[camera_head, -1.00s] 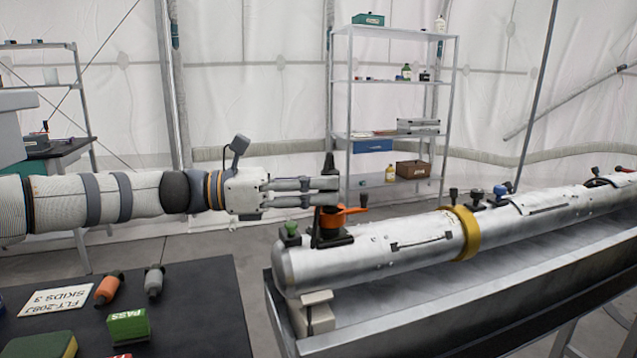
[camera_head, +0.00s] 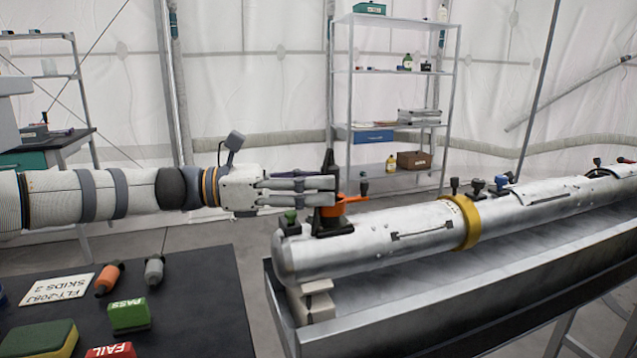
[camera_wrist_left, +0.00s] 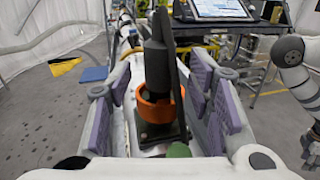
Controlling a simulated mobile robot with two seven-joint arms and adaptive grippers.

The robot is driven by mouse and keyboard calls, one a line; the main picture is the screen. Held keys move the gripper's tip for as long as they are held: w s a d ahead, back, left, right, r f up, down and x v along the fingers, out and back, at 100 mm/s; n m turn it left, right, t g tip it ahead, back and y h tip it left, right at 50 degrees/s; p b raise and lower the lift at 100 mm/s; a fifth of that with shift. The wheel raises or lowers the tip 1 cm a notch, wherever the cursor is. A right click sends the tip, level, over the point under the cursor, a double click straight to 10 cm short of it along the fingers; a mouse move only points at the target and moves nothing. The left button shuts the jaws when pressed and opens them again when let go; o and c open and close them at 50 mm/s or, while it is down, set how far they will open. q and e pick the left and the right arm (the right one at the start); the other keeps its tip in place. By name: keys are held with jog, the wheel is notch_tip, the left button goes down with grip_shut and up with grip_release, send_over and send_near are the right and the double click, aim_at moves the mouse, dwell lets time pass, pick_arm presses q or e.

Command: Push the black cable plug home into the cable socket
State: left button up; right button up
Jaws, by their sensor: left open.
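The black cable plug (camera_head: 328,163) stands upright over the orange-collared cable socket (camera_head: 326,212), near the left end of a long silver tube. In the left wrist view the plug (camera_wrist_left: 158,65) shows as a dark cylinder whose lower end is inside the orange ring (camera_wrist_left: 158,104); how deep it sits I cannot tell. My left gripper (camera_head: 335,190) comes in level from the left at the plug's lower part. In the left wrist view its purple-padded fingers (camera_wrist_left: 158,92) are spread on both sides of plug and ring, with gaps visible.
The silver tube (camera_head: 400,238) with a yellow band (camera_head: 465,222) lies over a grey trough (camera_head: 480,300). A green cap (camera_head: 291,216) sits left of the socket. A black table (camera_head: 200,300) at front left holds several small items. A shelf (camera_head: 390,170) stands behind.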

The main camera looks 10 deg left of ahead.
pick_arm(q)
jog(key=v, duration=1.1)
jog(key=shift+a, duration=0.2)
jog(key=shift+s, duration=0.1)
